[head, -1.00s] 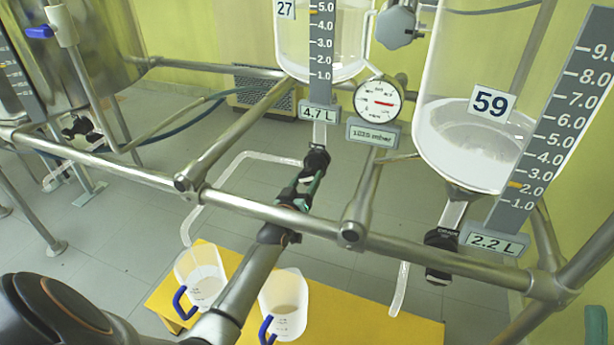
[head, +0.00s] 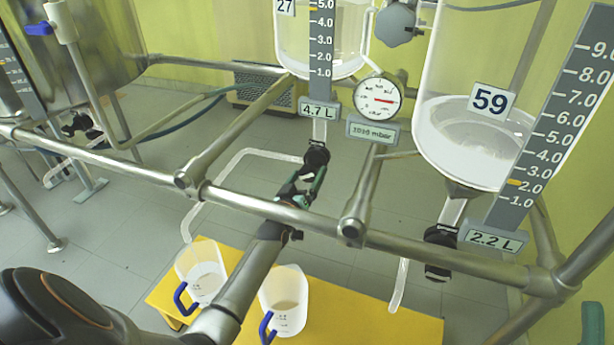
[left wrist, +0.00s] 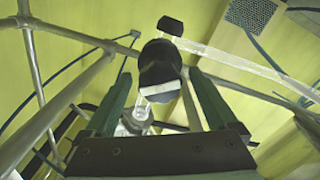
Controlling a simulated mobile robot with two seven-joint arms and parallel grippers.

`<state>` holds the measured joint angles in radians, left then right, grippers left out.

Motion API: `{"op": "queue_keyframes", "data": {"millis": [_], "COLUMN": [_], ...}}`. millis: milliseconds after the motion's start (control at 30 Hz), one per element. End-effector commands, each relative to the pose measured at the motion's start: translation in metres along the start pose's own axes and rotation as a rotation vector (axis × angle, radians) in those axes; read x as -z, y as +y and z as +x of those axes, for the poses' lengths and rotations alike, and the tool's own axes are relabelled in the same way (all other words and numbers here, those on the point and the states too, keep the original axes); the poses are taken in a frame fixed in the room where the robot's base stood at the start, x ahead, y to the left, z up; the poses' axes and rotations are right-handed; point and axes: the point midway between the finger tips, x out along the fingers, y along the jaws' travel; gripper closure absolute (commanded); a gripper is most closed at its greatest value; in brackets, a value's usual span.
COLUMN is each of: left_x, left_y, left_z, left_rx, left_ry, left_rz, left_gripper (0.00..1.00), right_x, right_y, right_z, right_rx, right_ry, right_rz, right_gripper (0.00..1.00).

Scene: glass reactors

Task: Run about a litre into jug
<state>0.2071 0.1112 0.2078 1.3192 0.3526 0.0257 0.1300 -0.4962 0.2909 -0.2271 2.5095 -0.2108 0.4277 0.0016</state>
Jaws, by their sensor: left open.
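Vessel 27 (head: 296,50) hangs at top centre, with a 4.7 L readout (head: 320,111). Below it is a black outlet valve (head: 316,155); its clear tube (head: 236,158) runs left and bends down toward the left jug (head: 203,273). A second clear jug (head: 287,299) stands to its right; both have blue handles. My left gripper (head: 304,186) is open just below the valve. In the left wrist view the valve's dark knob (left wrist: 159,65) shows between the open fingers (left wrist: 160,78), seemingly apart from them. A green fingertip, apparently my right gripper (head: 594,323), shows at the lower right edge.
Vessel 59 (head: 466,140), reading 2.2 L, has its own valve (head: 440,250) and tube. A pressure gauge (head: 377,97) hangs between the vessels. The jugs stand on a yellow platform (head: 370,322).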

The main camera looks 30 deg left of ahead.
Motion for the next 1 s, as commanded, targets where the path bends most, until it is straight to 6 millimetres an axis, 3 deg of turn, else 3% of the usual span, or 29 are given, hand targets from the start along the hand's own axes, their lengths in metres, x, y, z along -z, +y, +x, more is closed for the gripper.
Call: {"op": "queue_keyframes", "data": {"millis": [167, 333, 733, 800, 900, 1000], "left_x": [0.001, 0.002, 0.002, 0.002, 0.001, 0.001], "left_y": [0.0, 0.001, 0.001, 0.001, 0.001, 0.001], "left_z": [-0.001, -0.016, -0.094, -0.105, -0.114, -0.121], "left_rx": [0.0, 0.001, 0.001, 0.001, 0.0, 0.0], "left_ry": [0.0, -0.001, -0.003, -0.002, -0.002, 0.0], "left_rz": [0.0, 0.0, 0.001, 0.0, 0.0, -0.001], "left_gripper": [0.08, 0.08, 0.08, 0.08, 0.08, 0.08], "right_x": [0.001, 0.006, 0.024, 0.021, -0.009, -0.019], "right_y": [0.0, 0.002, 0.012, 0.014, 0.015, 0.014], "right_z": [0.001, 0.006, 0.024, 0.025, 0.017, 0.015], "right_rx": [0.001, 0.004, 0.006, 0.0, -0.02, -0.022], "right_ry": [-0.001, 0.0, 0.003, -0.018, -0.129, -0.17], "right_rz": [0.001, -0.007, -0.05, -0.048, -0.021, -0.009], "right_gripper": [0.48, 0.48, 0.48, 0.48, 0.48, 0.48]}}
